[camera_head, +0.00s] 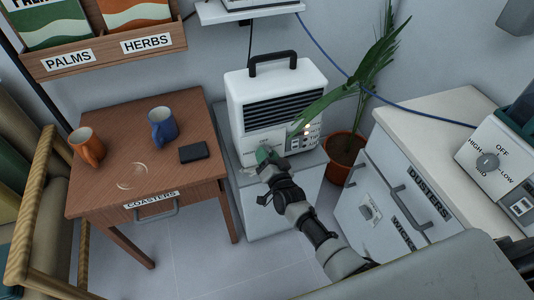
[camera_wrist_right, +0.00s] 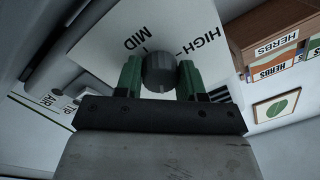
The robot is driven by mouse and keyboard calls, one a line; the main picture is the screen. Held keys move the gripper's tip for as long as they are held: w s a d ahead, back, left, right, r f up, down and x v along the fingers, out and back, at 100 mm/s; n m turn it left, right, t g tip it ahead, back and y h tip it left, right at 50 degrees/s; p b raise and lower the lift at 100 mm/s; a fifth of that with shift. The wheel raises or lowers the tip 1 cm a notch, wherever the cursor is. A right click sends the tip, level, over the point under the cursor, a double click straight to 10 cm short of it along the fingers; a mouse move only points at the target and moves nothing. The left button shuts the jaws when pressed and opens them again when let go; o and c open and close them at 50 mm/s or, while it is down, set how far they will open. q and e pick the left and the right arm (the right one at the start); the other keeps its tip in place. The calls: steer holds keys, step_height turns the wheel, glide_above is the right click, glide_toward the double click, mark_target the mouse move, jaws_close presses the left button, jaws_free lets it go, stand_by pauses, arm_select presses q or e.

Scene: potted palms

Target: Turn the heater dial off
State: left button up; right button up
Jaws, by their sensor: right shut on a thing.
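The heater (camera_head: 275,95) is a white box with a black handle and a dark slatted grille, standing on a low white cabinet. My right gripper (camera_head: 265,155), with green fingertips, is at the lower left of its front and hides the dial there in the head view. In the right wrist view the grey round dial (camera_wrist_right: 158,70) sits between the two green fingers of the right gripper (camera_wrist_right: 158,78), which is shut on it. MID and HIGH are printed on the white panel beside it. Where its pointer stands cannot be told. My left gripper is not in view.
A wooden table (camera_head: 110,165) at left holds an orange mug (camera_head: 88,147), a blue mug (camera_head: 163,127) and a black slab (camera_head: 194,152). A potted palm (camera_head: 345,148) stands right of the heater. At far right, another unit (camera_head: 500,160) has a dial marked OFF, LOW, MID, HIGH.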

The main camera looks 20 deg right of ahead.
steer(key=n, duration=0.2)
steer(key=shift+n+p, duration=0.4)
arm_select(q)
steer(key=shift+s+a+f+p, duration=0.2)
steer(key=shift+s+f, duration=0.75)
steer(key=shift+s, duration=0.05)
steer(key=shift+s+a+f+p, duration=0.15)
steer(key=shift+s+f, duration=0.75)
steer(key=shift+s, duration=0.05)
arm_select(e)
steer(key=shift+f+n, duration=0.1)
steer(key=shift+n, duration=1.4)
steer(key=o, duration=0.9)
steer(key=shift+o, duration=0.2)
steer(key=shift+s+d, duration=0.1)
steer(key=shift+s, duration=0.1)
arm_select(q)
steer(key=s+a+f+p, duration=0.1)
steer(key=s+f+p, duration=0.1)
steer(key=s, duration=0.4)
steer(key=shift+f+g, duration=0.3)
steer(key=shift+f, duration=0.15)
arm_select(e)
steer(key=s, duration=1)
steer(key=shift+s+d, duration=0.25)
steer(key=shift+d, duration=0.2)
